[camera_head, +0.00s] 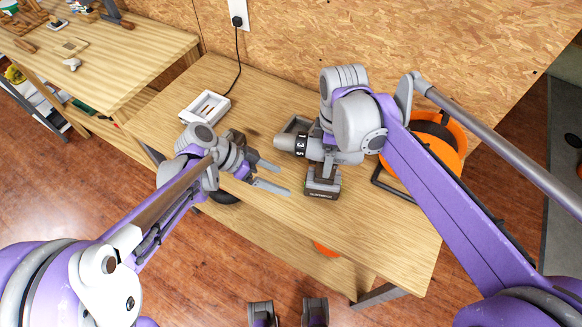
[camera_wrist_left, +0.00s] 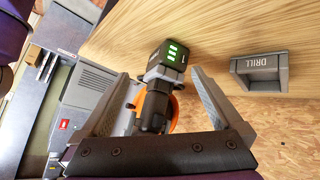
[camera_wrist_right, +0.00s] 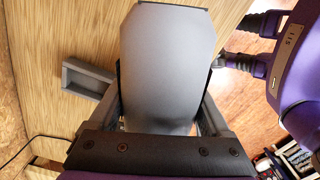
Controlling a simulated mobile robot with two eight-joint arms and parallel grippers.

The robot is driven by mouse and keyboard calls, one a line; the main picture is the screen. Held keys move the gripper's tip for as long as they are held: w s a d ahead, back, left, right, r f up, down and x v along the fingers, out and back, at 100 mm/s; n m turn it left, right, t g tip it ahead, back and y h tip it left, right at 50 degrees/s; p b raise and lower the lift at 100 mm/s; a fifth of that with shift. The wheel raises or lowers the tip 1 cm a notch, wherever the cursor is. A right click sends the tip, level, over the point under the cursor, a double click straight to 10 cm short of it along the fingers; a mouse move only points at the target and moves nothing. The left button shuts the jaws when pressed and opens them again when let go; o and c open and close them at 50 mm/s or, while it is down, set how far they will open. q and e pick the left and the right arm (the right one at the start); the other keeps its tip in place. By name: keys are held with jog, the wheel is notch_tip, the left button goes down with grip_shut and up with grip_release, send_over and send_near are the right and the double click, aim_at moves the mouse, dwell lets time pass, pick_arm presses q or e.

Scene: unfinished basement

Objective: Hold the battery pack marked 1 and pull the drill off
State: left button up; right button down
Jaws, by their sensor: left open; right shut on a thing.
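My left gripper (camera_head: 283,179) is open and empty, just left of the battery. In the left wrist view, the battery and handle appear between its fingers, apart from them.
A grey holder labelled DRILL (camera_wrist_left: 262,72) stands behind the drill. A white tray-like charger (camera_head: 205,107) with a cord sits at the bench's back left. An orange bucket (camera_head: 440,133) is at the right. The bench front is clear.

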pick_arm(q)
jog(key=w+d+m+g+h, duration=0.1)
jog(key=m, duration=0.1)
jog(key=w+d+f+m+g+h, duration=0.1)
jog(key=w+d+m, duration=0.1)
jog(key=shift+d+f+m+h, duration=0.1)
jog(key=shift+f+m+h, duration=0.1)
jog(key=shift+m+h, duration=0.1)
jog(key=shift+w+d+f+m+g+h, duration=0.15)
jog(key=shift+d+f+m+g+h, duration=0.1)
jog(key=shift+m, duration=0.3)
jog(key=shift+w+d+f+m+g+h, duration=0.15)
jog(key=shift+d+m+h, duration=0.1)
jog(key=shift+m, duration=0.3)
jog(key=x, duration=1.2)
jog(key=shift+r, duration=0.1)
grip_shut()
jog(key=c, duration=0.6)
grip_release()
jog(key=c, duration=0.9)
